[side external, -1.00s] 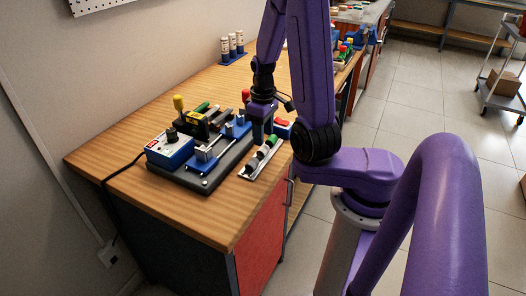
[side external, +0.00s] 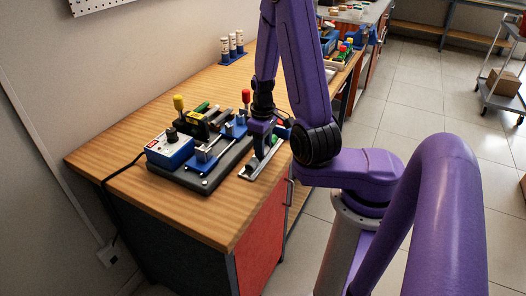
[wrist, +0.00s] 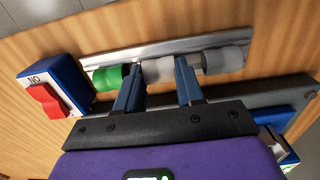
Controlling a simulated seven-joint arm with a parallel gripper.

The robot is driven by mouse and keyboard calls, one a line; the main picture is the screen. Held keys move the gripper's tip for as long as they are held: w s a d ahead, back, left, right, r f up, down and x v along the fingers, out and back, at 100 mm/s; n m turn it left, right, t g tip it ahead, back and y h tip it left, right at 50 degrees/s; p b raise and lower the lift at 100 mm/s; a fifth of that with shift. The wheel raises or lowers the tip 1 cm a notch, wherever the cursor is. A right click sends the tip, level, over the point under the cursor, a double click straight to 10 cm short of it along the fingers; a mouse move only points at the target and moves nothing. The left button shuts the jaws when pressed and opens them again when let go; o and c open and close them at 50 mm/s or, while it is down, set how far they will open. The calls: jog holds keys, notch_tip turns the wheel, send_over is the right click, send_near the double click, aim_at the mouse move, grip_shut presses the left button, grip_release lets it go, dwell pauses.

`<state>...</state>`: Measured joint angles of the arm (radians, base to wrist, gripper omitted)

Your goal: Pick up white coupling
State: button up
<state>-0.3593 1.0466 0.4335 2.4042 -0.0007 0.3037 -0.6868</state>
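The white coupling (wrist: 158,70) lies on a metal rail between a green coupling (wrist: 109,77) and a grey coupling (wrist: 223,60) in the wrist view. My gripper (wrist: 157,78) has its two blue fingers apart, one on each side of the white coupling, and looks open. Whether the fingers touch it is hard to tell. In the side view my gripper (side external: 259,152) is down at the rail (side external: 251,172) and hides most of the couplings.
A switch box with a red rocker (wrist: 48,98) stands left of the rail in the wrist view. A dark fixture board (side external: 205,183) with blue clamps lies beside the rail, with a blue-and-white control box (side external: 170,149) on it. The near tabletop (side external: 215,220) is clear.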

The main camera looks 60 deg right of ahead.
dwell(0.3)
jog(key=shift+r, duration=0.85)
jog(key=s+a+r, duration=0.2)
jog(key=s+r, duration=0.3)
jog(key=s, duration=0.1)
jog(key=s+a+r, duration=0.2)
jog(key=s+r, duration=0.4)
jog(key=s, duration=0.1)
jog(key=shift+a+r, duration=0.15)
jog(key=shift+a, duration=0.2)
